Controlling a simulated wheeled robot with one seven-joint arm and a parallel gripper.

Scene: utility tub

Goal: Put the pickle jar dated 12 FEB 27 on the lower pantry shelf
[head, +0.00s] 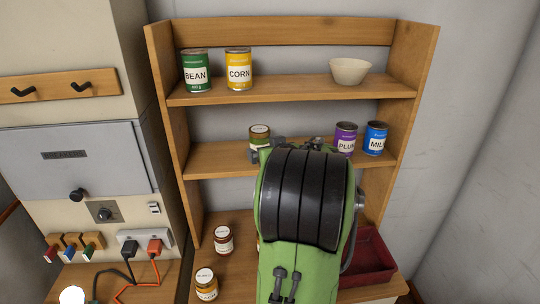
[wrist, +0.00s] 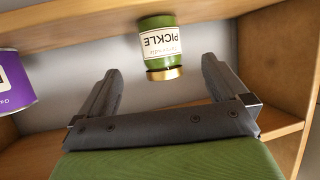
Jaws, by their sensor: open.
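A green pickle jar (wrist: 157,45) with a gold lid stands on the lower pantry shelf (head: 222,160); the wrist view shows it upside down. Its PICKLE label is readable but no date is legible. In the head view a jar (head: 260,132) at the same place shows beyond my arm. My gripper (wrist: 161,68) is open, with its fingers on either side of the jar's lid end and visible gaps to both. In the head view my arm hides most of the gripper. More jars (head: 223,240) (head: 206,284) stand on the counter; their dates are unreadable.
A purple PLUM can (head: 345,139) and blue MILK can (head: 375,138) stand right on the lower shelf. BEAN (head: 196,72) and CORN (head: 238,70) cans and a bowl (head: 350,71) are above. A red tray (head: 372,267) lies on the counter. The lower shelf's left part is clear.

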